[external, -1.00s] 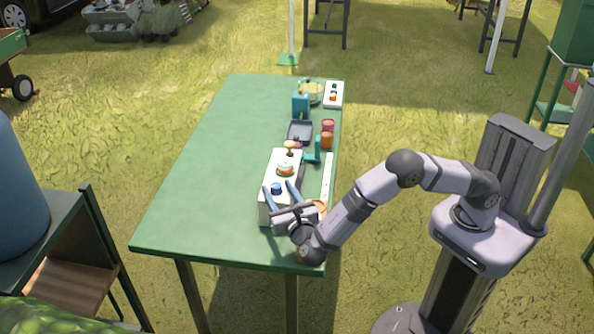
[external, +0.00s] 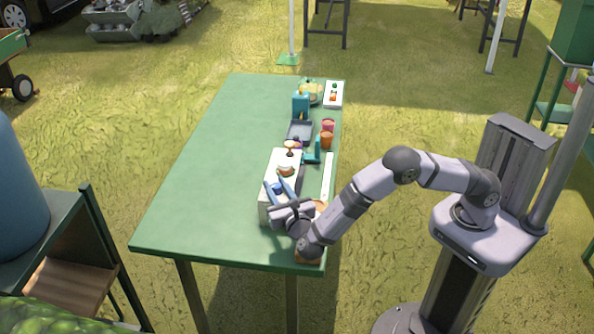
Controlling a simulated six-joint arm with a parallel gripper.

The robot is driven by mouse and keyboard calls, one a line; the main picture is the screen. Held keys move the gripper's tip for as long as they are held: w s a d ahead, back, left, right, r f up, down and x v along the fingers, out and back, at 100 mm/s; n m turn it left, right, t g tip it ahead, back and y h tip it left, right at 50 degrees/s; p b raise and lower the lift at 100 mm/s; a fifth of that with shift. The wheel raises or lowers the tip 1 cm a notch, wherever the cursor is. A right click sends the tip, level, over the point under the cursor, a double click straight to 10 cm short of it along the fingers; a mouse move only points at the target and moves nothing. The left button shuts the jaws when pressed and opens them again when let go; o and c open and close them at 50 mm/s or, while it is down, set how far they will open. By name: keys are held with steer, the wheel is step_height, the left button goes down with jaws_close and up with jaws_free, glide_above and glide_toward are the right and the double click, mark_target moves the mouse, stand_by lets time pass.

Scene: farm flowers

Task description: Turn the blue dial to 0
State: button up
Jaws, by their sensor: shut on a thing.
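The blue dial (external: 277,188) sits on top of a white box (external: 266,211) near the front right of the green table. The fingers and the gripper body hide much of the dial. Its markings and pointer are too small to read.
The left half of the green table (external: 205,190) is clear.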

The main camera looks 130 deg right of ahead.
steer(key=shift+n+t, duration=0.3)
steer(key=shift+t, duration=0.1)
steer(key=n+t, duration=0.1)
steer(key=t, duration=0.1)
steer(key=shift+s+n+t+h, duration=0.1)
steer(key=shift+n+t+h, duration=0.2)
steer(key=n+t, duration=0.2)
steer(key=t, duration=0.1)
steer(key=shift+f, duration=0.1)
steer(key=n+t+y+b, duration=0.1)
steer(key=n+t+b, duration=0.1)
steer(key=t, duration=0.2)
steer(key=shift+n, duration=0.3)
steer(key=shift+n+t, duration=0.3)
steer(key=shift+t, duration=0.2)
steer(key=o, duration=1)
steer(key=shift+o, duration=0.2)
